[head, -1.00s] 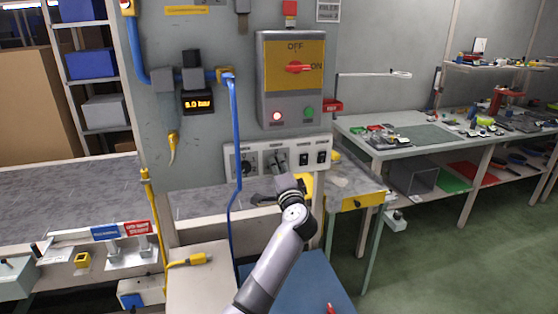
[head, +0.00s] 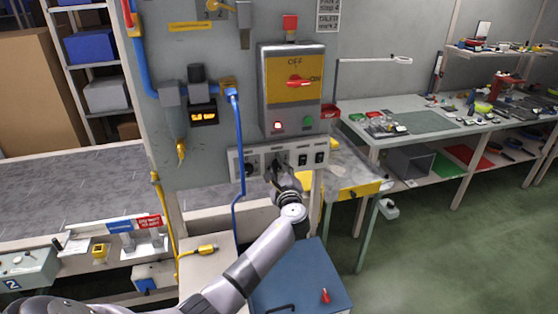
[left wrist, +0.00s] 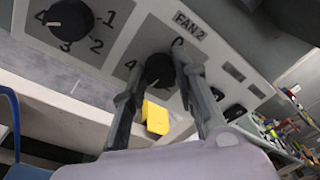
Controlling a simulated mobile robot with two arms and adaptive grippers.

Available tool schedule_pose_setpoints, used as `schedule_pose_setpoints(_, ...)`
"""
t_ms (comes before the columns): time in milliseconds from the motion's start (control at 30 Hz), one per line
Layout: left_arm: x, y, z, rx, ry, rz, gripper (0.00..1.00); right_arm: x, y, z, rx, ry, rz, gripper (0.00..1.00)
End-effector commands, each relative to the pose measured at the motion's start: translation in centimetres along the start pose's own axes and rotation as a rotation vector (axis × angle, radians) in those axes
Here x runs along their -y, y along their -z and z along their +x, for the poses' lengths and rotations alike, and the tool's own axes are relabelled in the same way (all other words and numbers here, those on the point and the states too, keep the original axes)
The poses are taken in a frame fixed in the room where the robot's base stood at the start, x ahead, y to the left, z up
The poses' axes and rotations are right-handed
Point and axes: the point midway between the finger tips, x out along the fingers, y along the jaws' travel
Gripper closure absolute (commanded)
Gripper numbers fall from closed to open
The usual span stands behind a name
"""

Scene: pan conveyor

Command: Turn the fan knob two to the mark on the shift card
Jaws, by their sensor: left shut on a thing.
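A pale line shows low on the knob. In the head view my left gripper (head: 277,168) is at the switch panel (head: 310,145) and covers most of the knob. The shift card (head: 327,14) hangs at the top; its small print seems to include "mark 2". My right gripper is out of view.
Another black knob (left wrist: 66,20), with marks 1 to 4, sits left of fan two. Two rocker switches (head: 310,158) are to the right. A grey and yellow ON/OFF box (head: 291,88) is above. A blue cable (head: 238,160) hangs close to the panel's left.

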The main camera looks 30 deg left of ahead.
Motion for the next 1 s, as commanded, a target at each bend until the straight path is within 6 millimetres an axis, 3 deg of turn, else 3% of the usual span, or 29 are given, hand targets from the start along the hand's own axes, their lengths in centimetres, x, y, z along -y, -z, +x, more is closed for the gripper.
schedule_pose_setpoints(33,0.4,-0.3,0.0,-0.005,-0.005,0.047,1.00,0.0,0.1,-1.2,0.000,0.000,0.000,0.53)
schedule_pose_setpoints(500,0.4,-0.3,0.0,-0.031,-0.043,0.489,1.00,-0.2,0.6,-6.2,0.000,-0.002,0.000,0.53)
schedule_pose_setpoints(1000,0.2,0.1,0.0,-0.051,-0.072,0.845,1.00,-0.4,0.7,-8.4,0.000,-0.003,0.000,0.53)
